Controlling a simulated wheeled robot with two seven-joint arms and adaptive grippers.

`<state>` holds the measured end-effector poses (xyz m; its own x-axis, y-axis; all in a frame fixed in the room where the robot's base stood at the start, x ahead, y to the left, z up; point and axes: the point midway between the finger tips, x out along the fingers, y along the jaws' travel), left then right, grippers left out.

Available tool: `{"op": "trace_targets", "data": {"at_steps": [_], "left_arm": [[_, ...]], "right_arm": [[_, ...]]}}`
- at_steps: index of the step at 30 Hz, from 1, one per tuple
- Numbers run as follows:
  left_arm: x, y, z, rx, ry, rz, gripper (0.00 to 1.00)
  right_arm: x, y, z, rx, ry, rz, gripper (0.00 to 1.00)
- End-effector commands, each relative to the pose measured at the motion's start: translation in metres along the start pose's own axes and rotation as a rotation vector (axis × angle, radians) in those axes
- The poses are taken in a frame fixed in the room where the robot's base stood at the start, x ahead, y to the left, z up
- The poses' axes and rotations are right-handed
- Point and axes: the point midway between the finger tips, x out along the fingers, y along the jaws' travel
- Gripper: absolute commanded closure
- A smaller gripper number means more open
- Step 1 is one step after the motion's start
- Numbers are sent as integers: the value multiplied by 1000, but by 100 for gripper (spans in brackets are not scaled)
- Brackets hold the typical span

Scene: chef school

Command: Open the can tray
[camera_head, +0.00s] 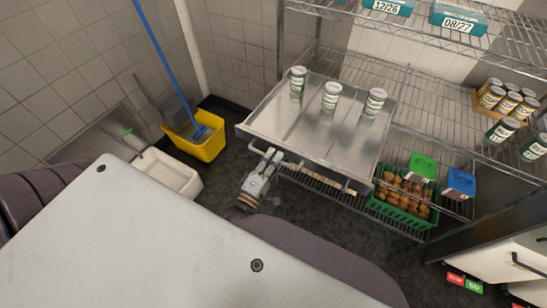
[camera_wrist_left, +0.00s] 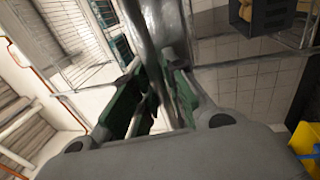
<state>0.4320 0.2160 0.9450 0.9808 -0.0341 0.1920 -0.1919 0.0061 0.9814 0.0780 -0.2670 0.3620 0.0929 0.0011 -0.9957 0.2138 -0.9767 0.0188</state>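The can tray (camera_head: 318,130) is a flat metal tray in the wire shelf rack. Three white and green cans stand upright on it: a left can (camera_head: 298,79), a middle can (camera_head: 331,97) and a right can (camera_head: 375,102). The tray sticks out in front of the shelf. A bar handle (camera_head: 318,178) runs along its front edge. My left gripper (camera_head: 270,155) is at the left part of this handle. In the left wrist view, the fingers (camera_wrist_left: 163,95) close around a shiny metal bar, partly hidden between the green pads. My right gripper is not in view.
A green crate (camera_head: 405,204) of brown food is low to the right of the tray. A yellow mop bucket (camera_head: 197,146) and a white bin (camera_head: 168,174) stand left. Dark floor shows below the tray. More cans (camera_head: 507,101) stand at right.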

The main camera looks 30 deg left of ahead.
Motion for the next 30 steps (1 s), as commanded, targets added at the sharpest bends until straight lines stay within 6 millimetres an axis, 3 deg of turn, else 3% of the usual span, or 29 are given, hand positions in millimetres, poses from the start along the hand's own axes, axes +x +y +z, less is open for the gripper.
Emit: {"op": "trace_targets", "data": {"at_steps": [4,19,30], "left_arm": [[0,0,0,0,0,0,67],[-4,1,0,0,1,2,67],[-35,0,0,0,0,0,67]], "right_arm": [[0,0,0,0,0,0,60],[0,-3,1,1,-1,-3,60],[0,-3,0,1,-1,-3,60]]}}
